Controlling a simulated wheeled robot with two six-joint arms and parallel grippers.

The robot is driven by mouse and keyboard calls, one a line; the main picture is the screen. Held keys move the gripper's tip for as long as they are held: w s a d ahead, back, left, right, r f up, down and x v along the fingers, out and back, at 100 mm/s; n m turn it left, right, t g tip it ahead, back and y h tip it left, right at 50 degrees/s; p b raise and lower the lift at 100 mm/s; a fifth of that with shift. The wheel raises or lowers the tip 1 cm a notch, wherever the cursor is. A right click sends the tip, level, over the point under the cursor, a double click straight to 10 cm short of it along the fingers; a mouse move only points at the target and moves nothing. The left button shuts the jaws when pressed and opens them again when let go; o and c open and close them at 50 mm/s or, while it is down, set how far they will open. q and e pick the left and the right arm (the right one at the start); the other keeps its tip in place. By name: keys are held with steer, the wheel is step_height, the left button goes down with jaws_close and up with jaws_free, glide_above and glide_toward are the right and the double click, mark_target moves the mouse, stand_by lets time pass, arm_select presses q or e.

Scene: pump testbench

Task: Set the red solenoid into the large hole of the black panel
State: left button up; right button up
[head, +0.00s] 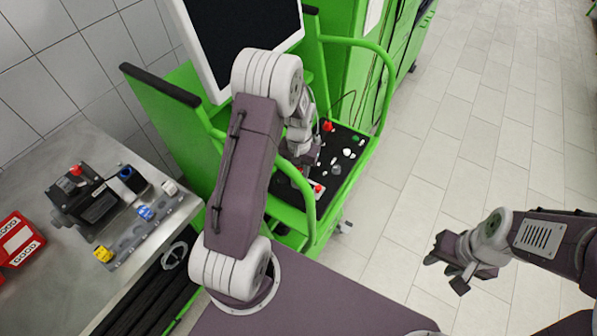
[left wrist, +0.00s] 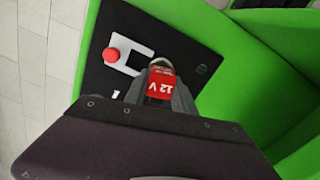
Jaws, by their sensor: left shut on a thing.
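The red solenoid (left wrist: 161,86), marked "12V", is between the fingers of my left gripper (left wrist: 160,78), which is shut on it. In the left wrist view it is over the black panel (left wrist: 115,30), close to a white plate. Its lower end is hidden, so I cannot tell whether it touches the panel or sits in a hole. In the head view my left gripper (head: 306,158) is over the black panel (head: 345,148), and my own arm hides part of that area. My right gripper (head: 446,272) is open and empty above the floor at the right.
A red button (left wrist: 110,55) stands on the white plate (left wrist: 127,62) beside the solenoid. Green cart rails (head: 384,85) surround the panel. A monitor (head: 240,40) stands behind. The steel table (head: 130,165) at left holds a dark pump (head: 82,195) and red boxes (head: 18,240).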

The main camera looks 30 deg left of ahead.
arm_select(q)
steer(key=shift+f+b, duration=0.45)
steer(key=shift+f, duration=0.25)
steer(key=o, duration=1.6)
step_height(320, 180, up, 8)
steer(key=p, duration=0.7)
steer(key=shift+r, duration=0.1)
